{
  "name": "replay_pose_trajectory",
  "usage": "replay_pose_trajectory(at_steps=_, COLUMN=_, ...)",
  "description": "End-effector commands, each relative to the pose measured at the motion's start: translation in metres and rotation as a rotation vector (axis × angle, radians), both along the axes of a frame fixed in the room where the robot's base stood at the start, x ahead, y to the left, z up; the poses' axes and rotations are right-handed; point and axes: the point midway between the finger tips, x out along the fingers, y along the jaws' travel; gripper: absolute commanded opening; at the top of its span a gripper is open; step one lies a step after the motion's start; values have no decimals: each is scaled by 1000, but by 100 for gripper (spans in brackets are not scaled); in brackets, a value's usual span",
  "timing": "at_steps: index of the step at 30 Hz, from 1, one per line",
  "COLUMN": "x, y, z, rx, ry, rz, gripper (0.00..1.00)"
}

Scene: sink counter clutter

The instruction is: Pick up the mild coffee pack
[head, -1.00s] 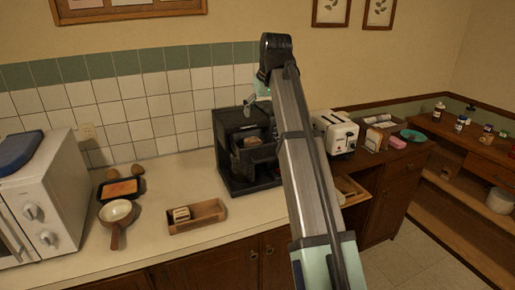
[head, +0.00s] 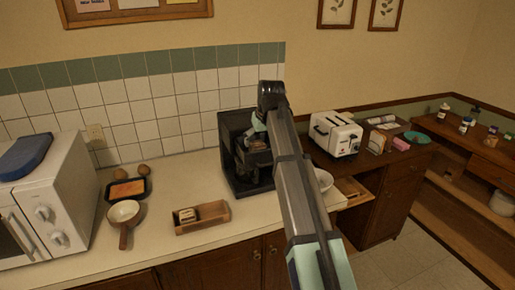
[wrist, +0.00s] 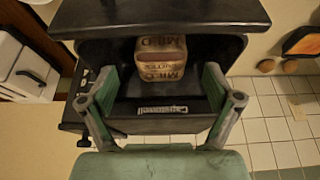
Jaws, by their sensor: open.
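The mild coffee pack (wrist: 161,58) is a brown, rounded block with "MILD" printed on it. In the wrist view it sits inside the black coffee machine (wrist: 160,17), which also shows in the head view (head: 234,155). My gripper (wrist: 158,82) is open, with one green-grey finger to each side of the pack's line and the pack ahead between them. No contact with the pack is visible. In the head view my gripper (head: 256,138) is at the machine's front opening and largely hides the pack.
A wooden box (head: 204,222) with a small pale item stands on the counter left of the machine. A pan (head: 123,212), a dark tray (head: 146,188) and a microwave (head: 45,210) are further left. A white toaster (head: 335,134) and a white bowl (head: 323,180) are right.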

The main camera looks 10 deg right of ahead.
Motion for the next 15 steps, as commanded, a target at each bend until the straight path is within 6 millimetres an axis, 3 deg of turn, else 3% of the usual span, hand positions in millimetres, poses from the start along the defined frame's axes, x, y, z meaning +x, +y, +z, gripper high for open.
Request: replay_pose_trajectory(at_steps=15, x=20, y=5, z=-43, rx=0, ry=1, rz=0, gripper=90)
